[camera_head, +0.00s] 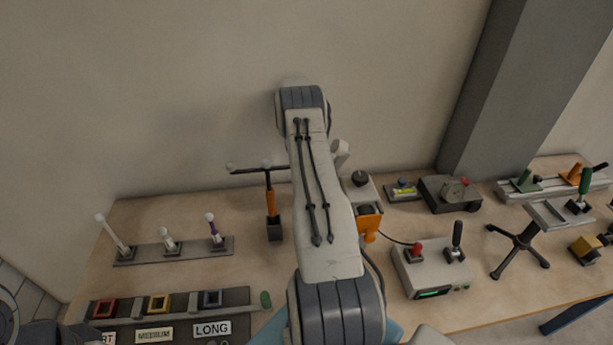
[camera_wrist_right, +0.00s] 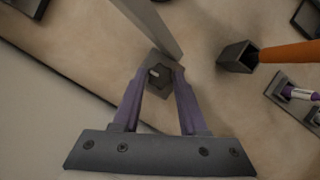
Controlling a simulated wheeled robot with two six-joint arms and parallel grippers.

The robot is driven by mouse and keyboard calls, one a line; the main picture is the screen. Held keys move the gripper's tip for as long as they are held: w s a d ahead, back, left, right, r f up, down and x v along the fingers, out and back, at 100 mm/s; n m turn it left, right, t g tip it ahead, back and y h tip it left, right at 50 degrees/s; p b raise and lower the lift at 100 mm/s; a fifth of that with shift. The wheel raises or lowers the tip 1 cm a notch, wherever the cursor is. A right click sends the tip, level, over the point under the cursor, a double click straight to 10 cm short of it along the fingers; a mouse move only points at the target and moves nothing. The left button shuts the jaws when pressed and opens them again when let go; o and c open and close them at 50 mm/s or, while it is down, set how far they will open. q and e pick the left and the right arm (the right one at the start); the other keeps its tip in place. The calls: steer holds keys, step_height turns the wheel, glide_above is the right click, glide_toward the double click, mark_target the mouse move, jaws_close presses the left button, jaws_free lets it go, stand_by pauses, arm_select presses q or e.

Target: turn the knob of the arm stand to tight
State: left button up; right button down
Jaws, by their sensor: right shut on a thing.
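My right gripper (camera_wrist_right: 158,84) shows in the right wrist view with its purple fingers closed on the two sides of a dark knob (camera_wrist_right: 155,75). The knob carries a small pale mark on its face. A grey bar of the arm stand (camera_wrist_right: 148,25) runs up and left from the knob. In the head view my right arm covers the knob, the gripper and most or all of the stand, so the stand's full shape is hidden. Only a dark part of my left arm shows at the lower left of the head view; its gripper is out of frame.
An orange T-handled tool (camera_head: 271,200) stands in a dark socket left of my arm; it shows close by in the wrist view (camera_wrist_right: 285,54). A rack (camera_head: 175,251) holds several handles. A control box (camera_head: 425,272) and a dark device (camera_head: 449,194) lie right. The wall is behind.

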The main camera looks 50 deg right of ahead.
steer(key=shift+m, duration=0.6)
steer(key=shift+d+y, duration=0.1)
steer(key=shift+y, duration=0.2)
steer(key=shift+c, duration=2.3)
jaws_free()
